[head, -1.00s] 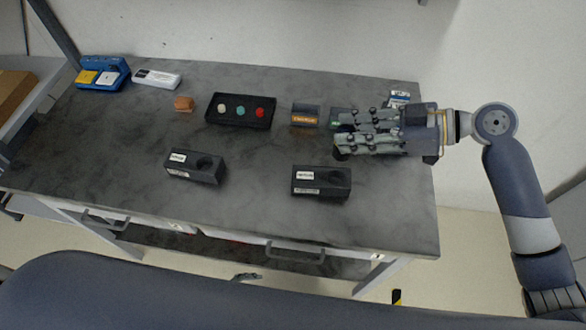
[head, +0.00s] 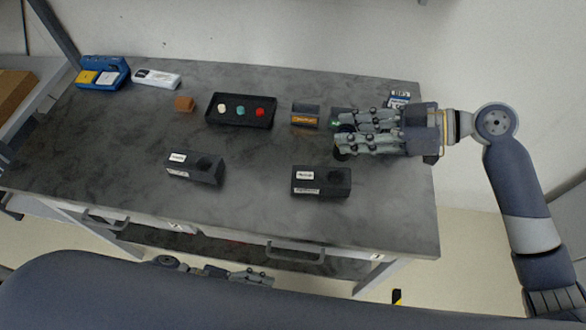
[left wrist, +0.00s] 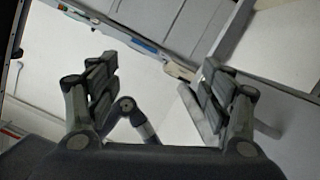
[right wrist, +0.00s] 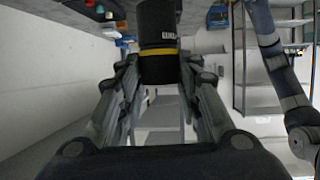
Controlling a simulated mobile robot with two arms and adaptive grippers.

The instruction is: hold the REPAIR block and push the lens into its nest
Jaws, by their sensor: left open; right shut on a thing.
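Two black blocks with white labels and round nests stand on the dark tabletop: a left block (head: 193,170) and a right block (head: 322,183). Their labels are too small to read, so I cannot tell which is REPAIR. My right gripper (head: 343,136) is over the table's right side, behind the right block. In the right wrist view it is shut on a dark cylinder with a yellow band (right wrist: 158,45), which looks like the lens. My left gripper (head: 262,277) is low at the front, below the tabletop edge. In the left wrist view its fingers (left wrist: 158,90) are apart and empty.
A black tray (head: 213,121) with white, green and red round pieces stands mid-table. An orange-labelled box (head: 305,116) is to its right, a brown block (head: 184,104) to its left. A blue holder (head: 104,73) and a white box (head: 156,79) stand far left. The front middle is clear.

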